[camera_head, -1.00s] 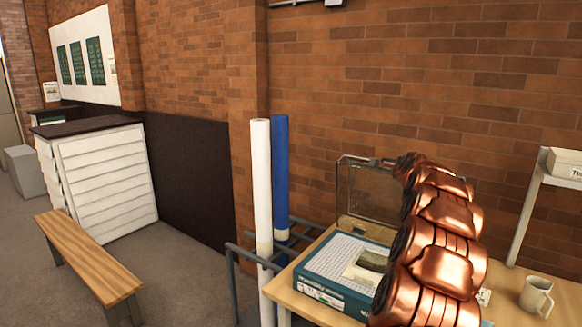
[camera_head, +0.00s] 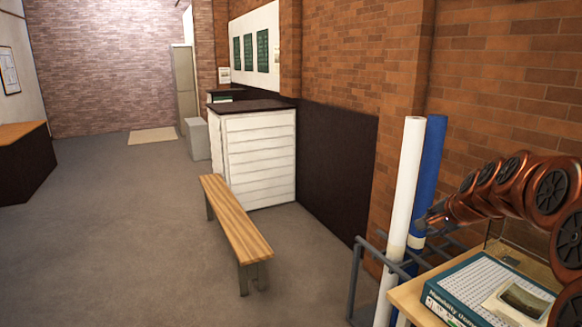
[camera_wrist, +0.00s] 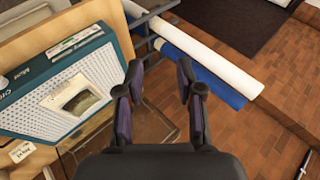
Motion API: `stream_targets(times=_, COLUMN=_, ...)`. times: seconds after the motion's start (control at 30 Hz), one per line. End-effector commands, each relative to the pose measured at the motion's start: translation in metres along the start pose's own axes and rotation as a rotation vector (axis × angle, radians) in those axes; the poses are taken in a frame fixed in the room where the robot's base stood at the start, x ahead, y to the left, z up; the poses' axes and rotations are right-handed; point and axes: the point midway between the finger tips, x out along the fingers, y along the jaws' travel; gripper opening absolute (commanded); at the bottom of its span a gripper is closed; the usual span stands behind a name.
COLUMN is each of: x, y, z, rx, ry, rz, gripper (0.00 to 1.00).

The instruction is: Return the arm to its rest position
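My copper-coloured arm (camera_head: 515,185) enters from the right edge of the head view and arches leftward over the table. My gripper (camera_head: 430,219) is at its left end, overlapping the blue roll in the picture. In the wrist view my gripper (camera_wrist: 160,88) has its two dark fingers spread apart, with nothing between them. No touch with the rolls can be made out.
A teal archival box (camera_head: 455,300) with a photo on its lid lies on the wooden table (camera_head: 408,297). White (camera_head: 404,190) and blue (camera_head: 431,170) rolls stand in a grey metal rack (camera_head: 355,280) beside it. A bench (camera_head: 235,220) and open floor lie left.

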Motion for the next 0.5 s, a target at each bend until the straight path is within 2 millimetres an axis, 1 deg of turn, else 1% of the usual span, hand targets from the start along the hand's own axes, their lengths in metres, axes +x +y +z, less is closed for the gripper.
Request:
stream_targets(times=0.03, x=-0.006, y=0.003, z=0.032, rx=-0.072, ry=-0.046, rz=0.024, gripper=0.37)
stream_targets(times=0.07, x=-0.01, y=0.008, z=0.05, rx=-0.114, ry=-0.074, rz=0.042, gripper=0.37)
stream_targets(times=0.1, x=-0.014, y=0.016, z=0.074, rx=-0.172, ry=-0.114, rz=0.068, gripper=0.37)
stream_targets(times=0.17, x=-0.024, y=0.027, z=0.106, rx=-0.258, ry=-0.168, rz=0.101, gripper=0.37)
stream_targets(times=0.2, x=-0.031, y=0.038, z=0.128, rx=-0.314, ry=-0.205, rz=0.126, gripper=0.37)
stream_targets(times=0.27, x=-0.041, y=0.054, z=0.157, rx=-0.4, ry=-0.259, rz=0.164, gripper=0.37)
stream_targets(times=0.3, x=-0.05, y=0.065, z=0.175, rx=-0.456, ry=-0.292, rz=0.185, gripper=0.37)
stream_targets(times=0.37, x=-0.062, y=0.086, z=0.202, rx=-0.538, ry=-0.35, rz=0.224, gripper=0.37)
stream_targets(times=0.4, x=-0.071, y=0.099, z=0.216, rx=-0.593, ry=-0.382, rz=0.246, gripper=0.37)
stream_targets(times=0.47, x=-0.086, y=0.121, z=0.238, rx=-0.672, ry=-0.434, rz=0.281, gripper=0.37)
stream_targets(times=0.5, x=-0.095, y=0.138, z=0.251, rx=-0.726, ry=-0.471, rz=0.308, gripper=0.37)
